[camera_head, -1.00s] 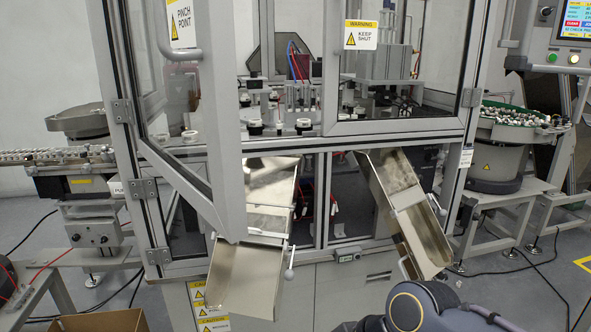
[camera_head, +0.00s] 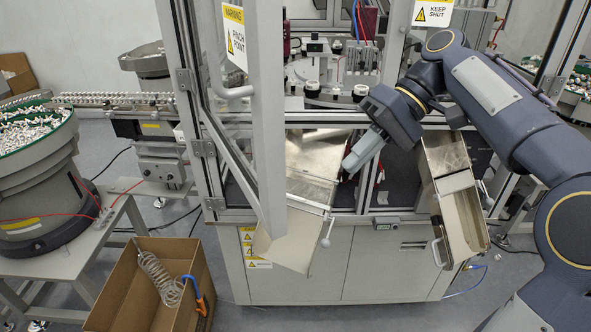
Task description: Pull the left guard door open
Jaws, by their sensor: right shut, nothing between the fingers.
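The left guard door (camera_head: 268,130) is a grey-framed clear panel with a yellow "PINCH POINT" warning sign (camera_head: 234,35). It stands swung out from the machine toward me, hinged on the left post (camera_head: 200,150). Its grey bar handle (camera_head: 235,92) is on the panel, below the sign. My right gripper (camera_head: 350,168) is shut and empty. It points down and left in front of the machine opening, to the right of the door's free edge and apart from it in the picture. My left gripper is not in view.
Two metal chutes, left (camera_head: 285,240) and right (camera_head: 462,215), jut from the machine front. The right guard door's "KEEP SHUT" sign (camera_head: 433,12) is above my right arm. A cardboard box (camera_head: 130,300) stands on the floor at lower left, near a bowl feeder (camera_head: 35,190).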

